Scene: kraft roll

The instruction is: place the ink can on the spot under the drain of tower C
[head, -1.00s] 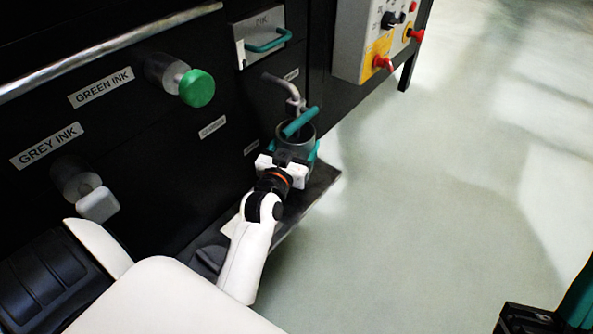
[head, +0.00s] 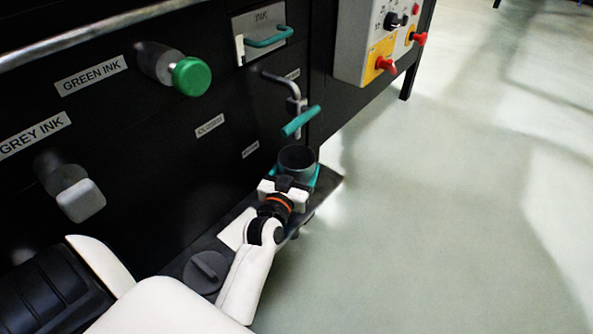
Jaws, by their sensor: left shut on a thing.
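The ink can (head: 297,158) is a dark grey, open-topped cylinder. My left gripper (head: 298,180) is shut on it, with teal fingers at its sides. The can is upright or nearly so, just below a bent grey drain pipe (head: 296,98) with a teal lever (head: 300,121) on the black cabinet front. The can is over the dark ledge (head: 327,184) at the cabinet's foot; I cannot tell if it touches. The gripper and can hide the spot beneath. My right gripper is out of view.
A green knob (head: 192,76) and a grey knob (head: 81,200) stick out of the cabinet at left. A control box (head: 366,40) with red switches is at upper right. A dark round lid-like piece (head: 206,271) lies on the ledge. The floor at right is clear.

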